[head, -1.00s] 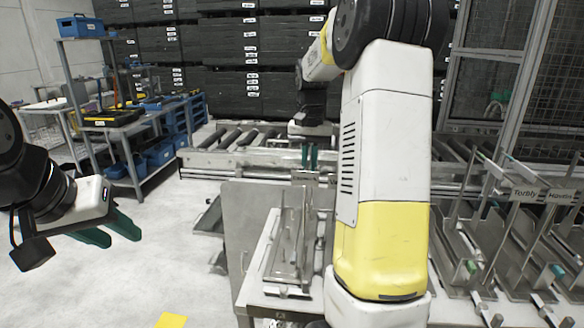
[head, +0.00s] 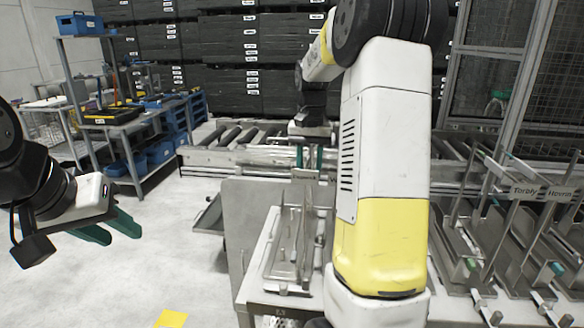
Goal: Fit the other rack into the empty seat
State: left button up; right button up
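A metal rack (head: 283,262) with upright posts and a small plate (head: 305,175) at its top stands on a pale bench in the middle, partly hidden by my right arm. My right gripper (head: 309,158) points down above it, its green fingers apart, just over the small plate. I cannot tell whether they touch it. More racks stand at the right; two carry name plates reading roughly Torbly (head: 524,191) and Havnas (head: 560,193). I cannot make out an empty seat. My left gripper (head: 122,236) is open and empty over the floor at the left.
A roller conveyor (head: 232,153) crosses behind the bench (head: 257,286). A grey panel (head: 240,205) stands left of the rack. A workbench with blue bins (head: 160,154) is at the back left. A wire-mesh fence (head: 486,75) stands at the back right. Floor at the left is clear.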

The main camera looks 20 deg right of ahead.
aim_at(310, 152)
notch_tip(310, 152, up, 7)
jog(key=shift+r, duration=0.5)
jog(key=s+a+n+t, duration=0.2)
jog(key=s+a, duration=0.2)
jog(key=s, duration=0.3)
jog(key=s+a+f+n+t+y, duration=0.1)
jog(key=s+a, duration=0.3)
jog(key=s, duration=0.4)
jog(key=s+a+f+n+t+y, duration=0.1)
jog(key=s+a+n+t, duration=0.1)
jog(key=s+a, duration=0.3)
jog(key=s+t, duration=0.1)
jog(key=s, duration=0.2)
jog(key=shift+s+n, duration=0.25)
jog(key=shift+n, duration=0.15)
jog(key=shift+f, duration=0.1)
